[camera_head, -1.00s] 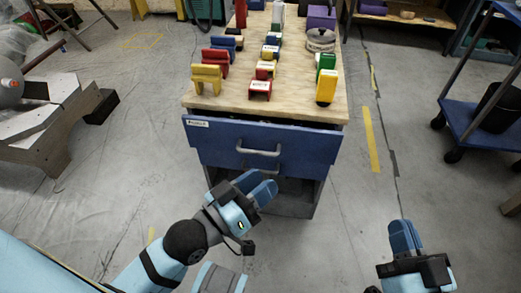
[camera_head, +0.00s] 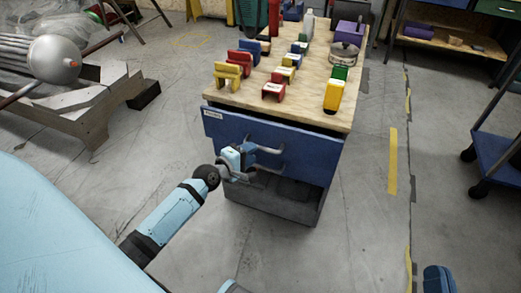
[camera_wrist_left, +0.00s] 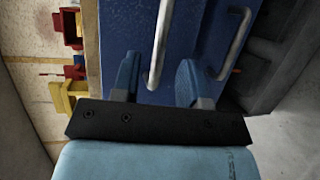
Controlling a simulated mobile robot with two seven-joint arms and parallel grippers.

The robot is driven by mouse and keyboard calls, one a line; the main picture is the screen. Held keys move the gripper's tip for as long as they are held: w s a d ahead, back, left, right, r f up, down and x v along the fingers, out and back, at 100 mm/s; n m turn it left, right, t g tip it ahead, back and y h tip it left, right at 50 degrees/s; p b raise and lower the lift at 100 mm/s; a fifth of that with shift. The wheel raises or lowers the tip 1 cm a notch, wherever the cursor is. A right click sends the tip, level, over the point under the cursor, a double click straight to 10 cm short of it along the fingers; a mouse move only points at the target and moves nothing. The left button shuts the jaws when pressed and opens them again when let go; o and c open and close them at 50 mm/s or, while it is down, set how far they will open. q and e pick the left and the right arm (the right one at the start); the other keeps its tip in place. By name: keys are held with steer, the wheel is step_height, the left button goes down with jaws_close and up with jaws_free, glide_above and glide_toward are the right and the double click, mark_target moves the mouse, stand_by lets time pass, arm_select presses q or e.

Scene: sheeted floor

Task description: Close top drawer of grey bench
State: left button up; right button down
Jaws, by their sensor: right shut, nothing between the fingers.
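The grey bench (camera_head: 300,208) has a plywood top and blue drawer fronts. The top drawer (camera_head: 308,157) stands out a little, with a dark gap under the bench top. My left gripper (camera_head: 262,155) is at the drawer front. In the left wrist view its blue fingers (camera_wrist_left: 157,70) are spread apart, with the metal top handle (camera_wrist_left: 160,40) running between them. Whether they touch the handle is unclear. A second handle (camera_wrist_left: 236,40) lies beside it in that view. My right gripper (camera_head: 438,279) is shut and empty at the bottom right, partly cut off.
Several coloured blocks, including a yellow one (camera_head: 333,96), stand on the bench top. A blue cart (camera_head: 497,155) is at the right and a grey structure (camera_head: 85,105) at the left.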

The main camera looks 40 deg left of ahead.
mark_target(264, 139)
arm_select(q)
steer(key=b+x, duration=0.1)
steer(key=x, duration=0.3)
steer(key=shift+f, duration=0.1)
steer(key=shift+w, duration=0.45)
steer(key=shift+d, duration=0.1)
arm_select(e)
steer(key=shift+s+a+y, duration=0.1)
steer(key=shift+a+y, duration=0.05)
steer(key=shift+y, duration=0.25)
arm_select(q)
jaws_close()
steer(key=shift+w+a, duration=0.25)
steer(key=shift+w, duration=0.75)
steer(key=shift+w+a, duration=0.2)
steer(key=shift+w, duration=0.75)
steer(key=shift+a, duration=0.1)
arm_select(e)
steer(key=shift+s+r, duration=0.15)
